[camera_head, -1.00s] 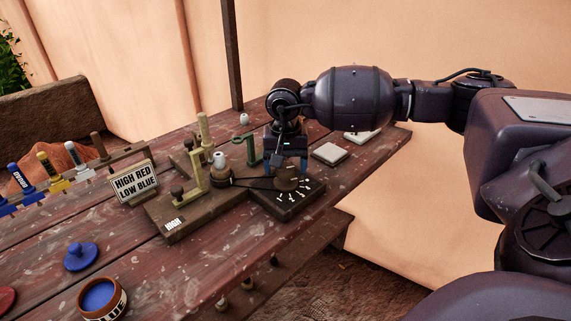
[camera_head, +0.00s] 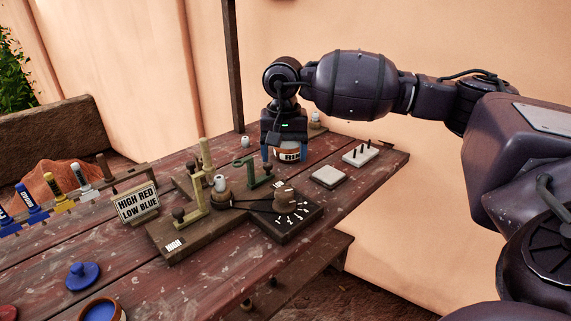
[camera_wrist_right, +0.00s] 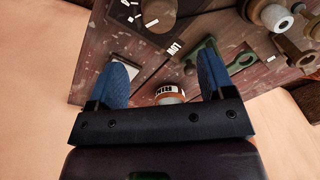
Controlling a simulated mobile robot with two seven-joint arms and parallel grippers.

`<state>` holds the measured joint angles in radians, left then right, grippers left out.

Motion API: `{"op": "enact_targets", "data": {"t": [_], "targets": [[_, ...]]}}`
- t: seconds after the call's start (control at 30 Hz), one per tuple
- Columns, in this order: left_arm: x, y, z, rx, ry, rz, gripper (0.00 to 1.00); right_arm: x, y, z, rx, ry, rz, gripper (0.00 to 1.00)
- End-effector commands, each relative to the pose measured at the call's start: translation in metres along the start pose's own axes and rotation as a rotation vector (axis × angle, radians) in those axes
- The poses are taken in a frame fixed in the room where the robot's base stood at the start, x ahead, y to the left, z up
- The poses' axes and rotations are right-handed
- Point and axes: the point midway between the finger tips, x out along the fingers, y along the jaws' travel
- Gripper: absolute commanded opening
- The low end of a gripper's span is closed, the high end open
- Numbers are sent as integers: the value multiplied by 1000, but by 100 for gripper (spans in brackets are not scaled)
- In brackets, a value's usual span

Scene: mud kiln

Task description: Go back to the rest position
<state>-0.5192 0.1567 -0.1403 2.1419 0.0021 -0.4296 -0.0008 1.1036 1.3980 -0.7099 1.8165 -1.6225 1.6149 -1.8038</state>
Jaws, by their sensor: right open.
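My right gripper (camera_head: 284,156) is open and empty, raised above the back part of the table in the head view. Its blue fingers point down, and a labelled jar (camera_head: 288,154) shows between and behind them. The dial knob (camera_head: 284,195) stands on its dark board with white marks, in front of the gripper and apart from it. In the right wrist view the open blue fingers (camera_wrist_right: 163,78) have nothing gripped between them. The jar (camera_wrist_right: 169,94) shows beyond them, and the dial knob (camera_wrist_right: 158,14) is at the top. My left gripper is not in view.
The wooden table (camera_head: 130,240) holds a sign (camera_head: 137,203), a wooden board with levers (camera_head: 180,235), a blue lid (camera_head: 83,276), a pale block (camera_head: 326,177) and a pegged block (camera_head: 362,154). A dark post (camera_head: 233,70) rises behind the table, near my right gripper.

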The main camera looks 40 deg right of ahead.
Motion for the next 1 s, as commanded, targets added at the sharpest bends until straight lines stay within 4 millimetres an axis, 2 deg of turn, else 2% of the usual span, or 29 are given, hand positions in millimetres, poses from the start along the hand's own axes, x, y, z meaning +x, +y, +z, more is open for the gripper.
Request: {"op": "enact_targets", "data": {"t": [0.17, 0.73, 0.87, 1.0], "targets": [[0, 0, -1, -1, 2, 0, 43, -6, 0, 0, 0, 0, 0, 75], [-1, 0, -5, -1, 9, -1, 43, -3, -2, 3, 4, -13, -10, 75], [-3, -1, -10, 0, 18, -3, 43, 18, -18, 26, 45, -105, -82, 75], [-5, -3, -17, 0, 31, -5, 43, 52, -47, 77, 169, -326, -226, 75]]}}
